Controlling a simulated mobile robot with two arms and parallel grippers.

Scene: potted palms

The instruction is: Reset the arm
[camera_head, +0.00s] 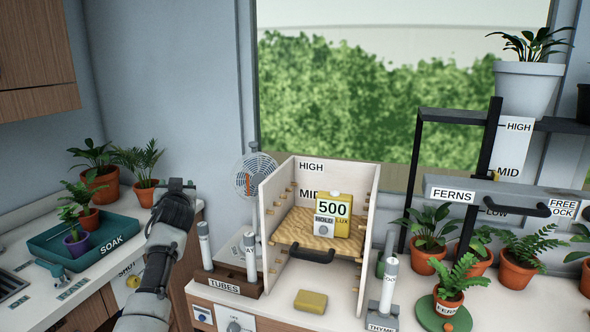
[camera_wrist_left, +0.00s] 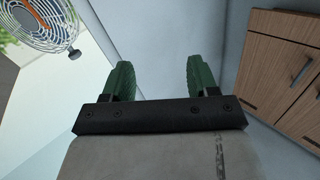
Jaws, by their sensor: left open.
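My left arm comes in from the lower left in the head view, and its gripper (camera_head: 176,184) is raised in front of the wall, left of the fan. In the left wrist view the two green fingers of my left gripper (camera_wrist_left: 154,80) stand apart with nothing between them. Only wall shows behind the fingers. My right gripper is in neither view.
A fan (camera_head: 256,174) stands behind the TUBES rack (camera_head: 225,284). A wooden box (camera_head: 367,215) with a 500 LUX meter (camera_head: 332,214) is at centre. Potted ferns (camera_head: 428,225) stand right. A SOAK tray (camera_head: 125,238) with plants is left. Cabinets (camera_wrist_left: 285,60) show in the left wrist view.

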